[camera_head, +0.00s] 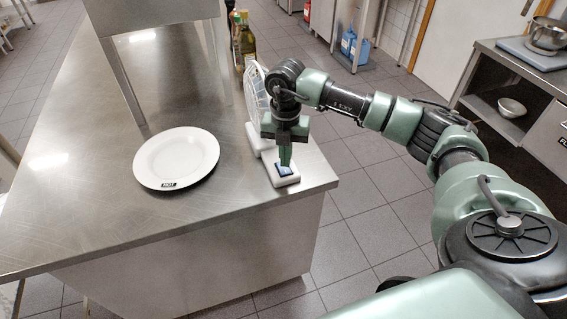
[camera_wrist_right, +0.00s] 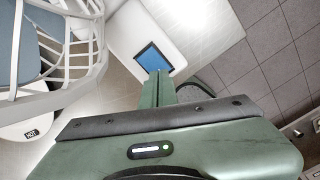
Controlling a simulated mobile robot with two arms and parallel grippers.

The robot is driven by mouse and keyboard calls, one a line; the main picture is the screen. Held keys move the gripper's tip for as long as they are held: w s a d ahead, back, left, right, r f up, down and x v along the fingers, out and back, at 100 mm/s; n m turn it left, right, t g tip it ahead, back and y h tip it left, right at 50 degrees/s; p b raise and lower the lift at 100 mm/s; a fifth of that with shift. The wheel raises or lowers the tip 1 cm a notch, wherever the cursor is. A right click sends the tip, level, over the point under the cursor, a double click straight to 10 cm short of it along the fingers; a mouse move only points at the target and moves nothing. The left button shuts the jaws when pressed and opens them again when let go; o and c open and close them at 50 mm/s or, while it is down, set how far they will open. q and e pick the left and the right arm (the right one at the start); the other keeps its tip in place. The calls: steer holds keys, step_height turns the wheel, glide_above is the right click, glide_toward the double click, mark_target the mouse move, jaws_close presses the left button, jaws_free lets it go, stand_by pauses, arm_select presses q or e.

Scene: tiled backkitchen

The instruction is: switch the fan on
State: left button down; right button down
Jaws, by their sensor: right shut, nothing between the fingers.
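The fan, with its white wire cage (camera_head: 254,95), stands near the right edge of the steel counter. Its white base (camera_head: 289,181) carries a blue square button (camera_head: 283,170). In the right wrist view the cage (camera_wrist_right: 85,48) is at the left and the button (camera_wrist_right: 151,58) lies in its white base (camera_wrist_right: 172,42). My right gripper (camera_head: 285,162) points down over the base, shut and empty. Its fingertips (camera_wrist_right: 158,76) are at the near edge of the button and hide part of it. I cannot tell whether they touch it. My left gripper is not in view.
A white plate (camera_head: 177,158) with a "HOT" label lies on the counter (camera_head: 90,190), left of the fan. Bottles (camera_head: 245,42) stand behind the fan. Steel shelf posts rise from the counter. Tiled floor (camera_head: 375,215) lies to the right.

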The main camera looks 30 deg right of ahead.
mark_target(285, 171)
steer(key=shift+r+p, duration=1.3)
steer(key=shift+r, duration=0.95)
